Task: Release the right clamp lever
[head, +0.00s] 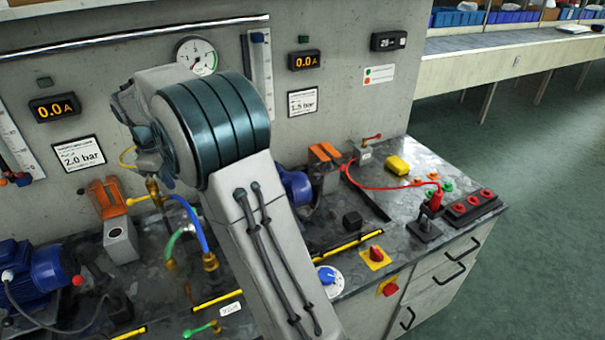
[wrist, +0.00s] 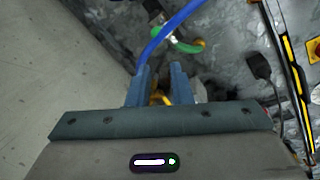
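My gripper (wrist: 160,72) shows in the wrist view with its two blue-grey fingers apart and a narrow gap between them. A yellow or brass piece (wrist: 160,99) shows in that gap, and I see no contact with it. In the head view my arm hides the fingertips. On the right side of the bench, a small red-tipped lever (head: 372,138) sits on a grey block beside the right pump. A black stand with a red top (head: 434,199) stands farther right. I cannot tell which one is the right clamp lever, and my arm covers part of the right pump (head: 297,188).
Blue hose (head: 196,226) and green hose (head: 174,242) run close to my gripper. The left pump (head: 33,272) has a red knob (head: 77,280) beside it. A red cable (head: 380,187) crosses the right bench.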

